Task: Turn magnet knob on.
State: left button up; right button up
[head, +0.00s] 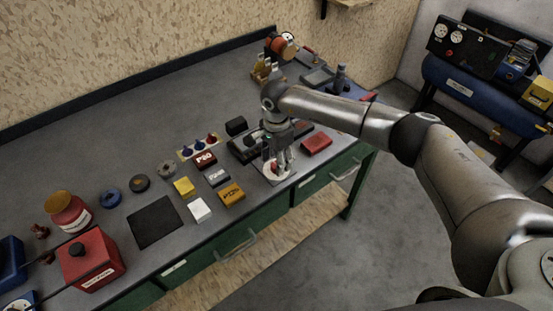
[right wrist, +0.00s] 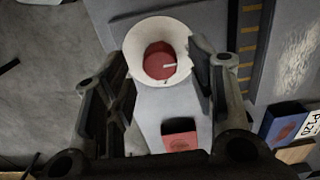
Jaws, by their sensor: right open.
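The magnet knob is a round red knob (right wrist: 160,61) with a white pointer line, set in a wide white dial ring (right wrist: 139,42) on a grey body (right wrist: 172,106). In the head view the red knob (head: 271,167) and its white ring (head: 270,179) sit near the bench's front edge, partly hidden by my right gripper (head: 281,165). My right gripper points down over the dial. In the right wrist view its open fingers (right wrist: 160,68) stand left and right of the knob with gaps; contact cannot be told. My left gripper is not in view.
A red box (head: 317,144) lies right of the gripper, and a dark device (head: 244,147) stands to its left. Small boxes, including a yellow one (head: 231,194), lie further left. A red square piece (right wrist: 180,140) shows below the dial. The bench's back left is clear.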

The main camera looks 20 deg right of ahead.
jog(key=shift+f, duration=0.95)
jog(key=shift+c, duration=0.3)
jog(key=c, duration=1)
